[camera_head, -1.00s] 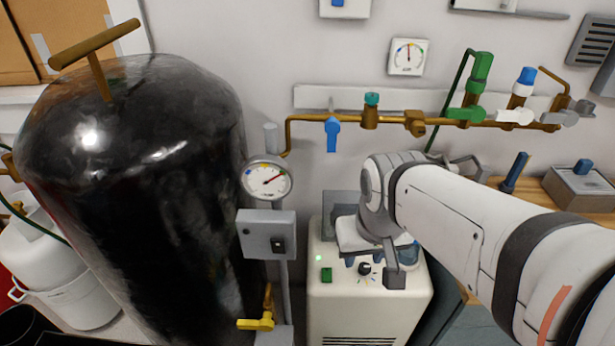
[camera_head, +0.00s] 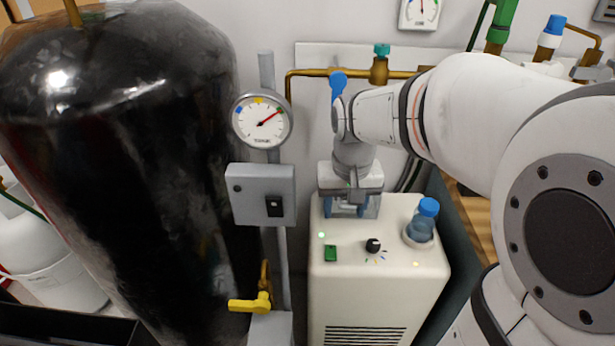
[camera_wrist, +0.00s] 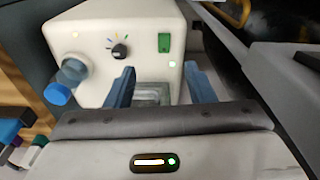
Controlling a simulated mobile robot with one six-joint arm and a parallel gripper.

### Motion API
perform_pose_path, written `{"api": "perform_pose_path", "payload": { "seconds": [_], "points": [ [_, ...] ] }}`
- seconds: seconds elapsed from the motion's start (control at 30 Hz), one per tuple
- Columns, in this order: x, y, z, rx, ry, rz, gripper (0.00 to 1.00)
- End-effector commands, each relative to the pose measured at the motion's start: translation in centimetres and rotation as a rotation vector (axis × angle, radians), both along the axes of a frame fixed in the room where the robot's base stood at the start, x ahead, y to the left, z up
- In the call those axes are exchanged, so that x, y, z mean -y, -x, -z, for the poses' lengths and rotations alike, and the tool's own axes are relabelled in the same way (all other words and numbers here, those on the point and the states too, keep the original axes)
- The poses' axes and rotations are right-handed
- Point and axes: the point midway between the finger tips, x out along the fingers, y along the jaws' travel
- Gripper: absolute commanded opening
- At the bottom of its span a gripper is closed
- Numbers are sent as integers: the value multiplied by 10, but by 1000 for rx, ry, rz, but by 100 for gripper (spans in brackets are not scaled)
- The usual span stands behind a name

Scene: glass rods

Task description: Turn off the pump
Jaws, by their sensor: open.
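A white box-shaped machine (camera_head: 350,290) stands at lower centre. Its top has a green rocker switch (camera_head: 330,254), a black knob (camera_head: 373,245) and a lit green light (camera_head: 322,235). The switch (camera_wrist: 165,42) and the knob (camera_wrist: 120,52) also show in the wrist view. My gripper (camera_head: 347,210) is over the rear of the machine's top, behind the switch and knob. In the wrist view its blue fingers (camera_wrist: 158,84) are apart, with a clear part of the machine showing between them. No contact with the switch is visible.
A large black tank (camera_head: 120,150) stands left. A gauge (camera_head: 262,120) and a grey box with a black switch (camera_head: 262,194) sit on a post beside it, above a yellow valve (camera_head: 250,303). A blue-capped bottle (camera_head: 424,221) sits in the machine's right side. Brass pipes run along the wall.

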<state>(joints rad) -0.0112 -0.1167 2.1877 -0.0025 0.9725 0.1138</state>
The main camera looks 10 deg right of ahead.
Motion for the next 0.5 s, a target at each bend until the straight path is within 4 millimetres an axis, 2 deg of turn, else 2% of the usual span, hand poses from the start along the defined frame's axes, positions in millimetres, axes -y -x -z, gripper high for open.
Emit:
{"api": "perform_pose_path", "payload": {
  "seconds": [0.03,0.2,0.33,0.5],
  "points": [
    [0,-16,40,-21,-2,14,49],
    [2,-57,95,-64,-4,57,49],
    [2,-77,121,-87,-5,78,49],
    [3,-88,136,-98,-6,91,49]
  ]
}}
